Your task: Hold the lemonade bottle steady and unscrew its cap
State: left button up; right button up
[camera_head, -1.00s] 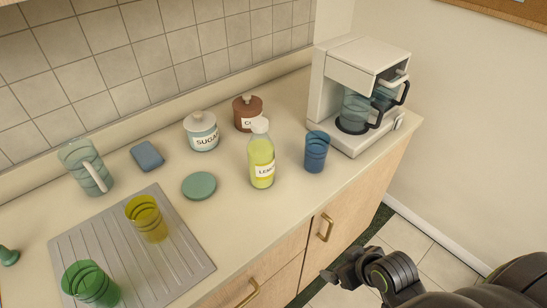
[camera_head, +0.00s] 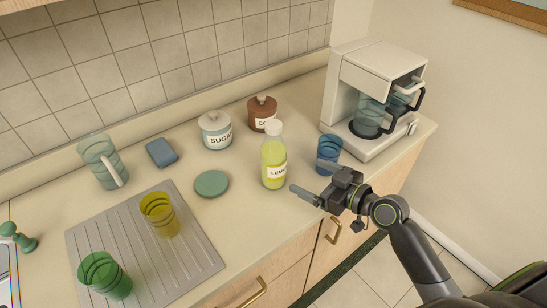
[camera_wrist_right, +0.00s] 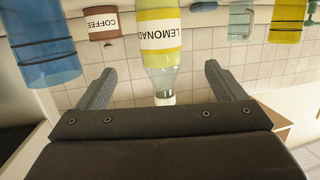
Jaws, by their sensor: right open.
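The lemonade bottle (camera_head: 274,163) stands upright on the counter, holding yellow-green liquid, with its white cap (camera_head: 273,127) on top. My right gripper (camera_head: 308,177) is open and empty, just right of the bottle in the head view, its fingers pointing toward it. In the right wrist view the picture is upside down; the bottle (camera_wrist_right: 159,35) appears between the two open fingers (camera_wrist_right: 155,85), beyond their tips, with the cap (camera_wrist_right: 165,98) toward the gripper body. The fingers do not visibly touch the bottle. My left gripper is out of view.
A blue cup (camera_head: 328,152) stands close behind my right gripper. The coffee maker (camera_head: 365,95) is at the right, sugar (camera_head: 215,130) and coffee (camera_head: 262,112) jars behind the bottle. A green disc (camera_head: 211,184) lies left of it. Yellow (camera_head: 160,214) and green (camera_head: 105,277) cups stand on the drainboard (camera_head: 200,262).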

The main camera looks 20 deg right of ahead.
aim_at(284, 164)
jog(key=p+x, duration=0.2)
jog(key=x, duration=0.6)
jog(key=shift+w+a+p, duration=0.25)
jog(key=shift+w+p, duration=0.2)
jog(key=shift+p, duration=0.05)
jog(key=x, duration=0.1)
jog(key=p+x, duration=0.1)
jog(key=x, duration=0.1)
jog(key=shift+f, duration=0.25)
jog(key=shift+w+a+f, duration=0.2)
jog(key=shift+w+a, duration=0.1)
jog(key=shift+w, duration=0.1)
